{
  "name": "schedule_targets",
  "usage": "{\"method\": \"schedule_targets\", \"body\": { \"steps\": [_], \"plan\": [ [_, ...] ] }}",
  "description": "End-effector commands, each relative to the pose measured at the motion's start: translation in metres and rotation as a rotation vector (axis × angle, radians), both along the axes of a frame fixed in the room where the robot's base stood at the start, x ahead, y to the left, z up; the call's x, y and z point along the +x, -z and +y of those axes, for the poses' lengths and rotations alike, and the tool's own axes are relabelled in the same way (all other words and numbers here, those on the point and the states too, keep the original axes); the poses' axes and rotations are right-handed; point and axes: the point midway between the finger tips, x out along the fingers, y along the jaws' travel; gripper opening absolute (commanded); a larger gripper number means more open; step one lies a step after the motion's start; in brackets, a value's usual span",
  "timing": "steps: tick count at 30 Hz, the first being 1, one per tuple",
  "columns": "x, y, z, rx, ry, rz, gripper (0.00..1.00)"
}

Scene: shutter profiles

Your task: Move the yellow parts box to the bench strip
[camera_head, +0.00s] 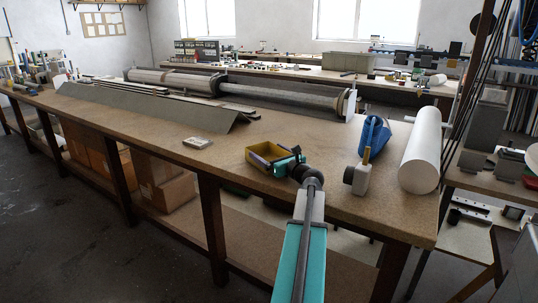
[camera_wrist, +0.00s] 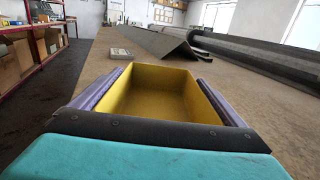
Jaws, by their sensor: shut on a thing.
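The yellow parts box (camera_head: 264,153) is at the front edge of the long brown workbench (camera_head: 330,190) in the head view. In the wrist view the yellow box (camera_wrist: 160,92) is open-topped and looks empty. My gripper (camera_head: 272,159) is shut on it, with a purple finger along each side wall. The box looks about level; I cannot tell whether it rests on the bench or is just above it. No separately marked bench strip can be made out; bare bench top lies around the box.
A small grey box (camera_head: 198,142) lies left of the yellow box. Long grey metal profiles (camera_head: 150,112) lie behind. Bare bench top lies between the profiles and the blue object.

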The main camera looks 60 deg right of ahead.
Motion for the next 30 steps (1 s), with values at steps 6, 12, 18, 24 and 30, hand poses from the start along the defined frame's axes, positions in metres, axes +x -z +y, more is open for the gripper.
{"method": "schedule_targets", "body": {
  "steps": [6,12,18,24,30],
  "plan": [
    [0.0,0.0001,-0.0001,0.0,0.0,-0.001,0.69],
    [0.0,0.0035,-0.0001,0.001,0.0,-0.001,0.69],
    [-0.0002,0.0028,-0.0001,0.0,0.0,0.0,1.0],
    [-0.0002,0.001,-0.0001,0.0,0.0,0.0,1.0],
    [-0.01,0.0005,0.0041,0.001,0.002,0.0,1.0]
  ]
}}
